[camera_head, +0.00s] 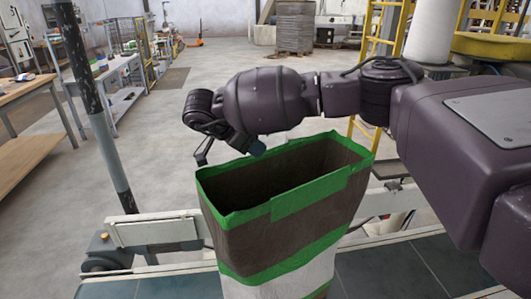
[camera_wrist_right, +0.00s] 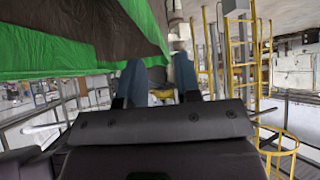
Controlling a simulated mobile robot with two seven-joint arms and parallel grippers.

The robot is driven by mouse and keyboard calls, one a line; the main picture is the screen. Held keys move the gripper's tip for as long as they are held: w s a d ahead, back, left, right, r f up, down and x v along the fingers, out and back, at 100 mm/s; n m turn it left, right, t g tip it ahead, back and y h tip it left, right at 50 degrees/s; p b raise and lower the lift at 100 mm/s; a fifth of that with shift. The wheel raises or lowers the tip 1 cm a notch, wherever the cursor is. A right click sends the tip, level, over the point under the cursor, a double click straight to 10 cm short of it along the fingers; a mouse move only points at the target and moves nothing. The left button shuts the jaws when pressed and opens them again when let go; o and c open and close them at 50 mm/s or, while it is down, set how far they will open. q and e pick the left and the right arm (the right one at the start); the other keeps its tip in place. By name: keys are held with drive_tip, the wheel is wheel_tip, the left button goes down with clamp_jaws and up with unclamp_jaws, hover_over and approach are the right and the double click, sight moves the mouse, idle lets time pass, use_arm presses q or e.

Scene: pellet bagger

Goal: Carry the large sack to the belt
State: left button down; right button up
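The large sack (camera_head: 285,230) stands upright with its mouth open. It is brown with green bands at the rim and lower down, and white below; its bottom is cut off by the frame. A dark flat surface with pale rails, which looks like the belt (camera_head: 390,270), shows beside its lower part. My right gripper (camera_head: 230,153) is at the sack's far rim, fingers apart. In the right wrist view my right gripper's blue-grey fingers (camera_wrist_right: 160,75) show a gap with no sack cloth visible between them. The sack's green edge (camera_wrist_right: 145,20) is close beside the left finger; I cannot tell whether they touch. My left gripper is out of view.
A dark post (camera_head: 95,110) rises at the left. Workbenches (camera_head: 100,80) stand further back left. A yellow ladder (camera_head: 385,40) stands behind my right arm. The grey floor (camera_head: 160,150) beyond the pale rail is mostly clear.

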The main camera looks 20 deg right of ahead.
drive_tip(key=shift+v, duration=2.15)
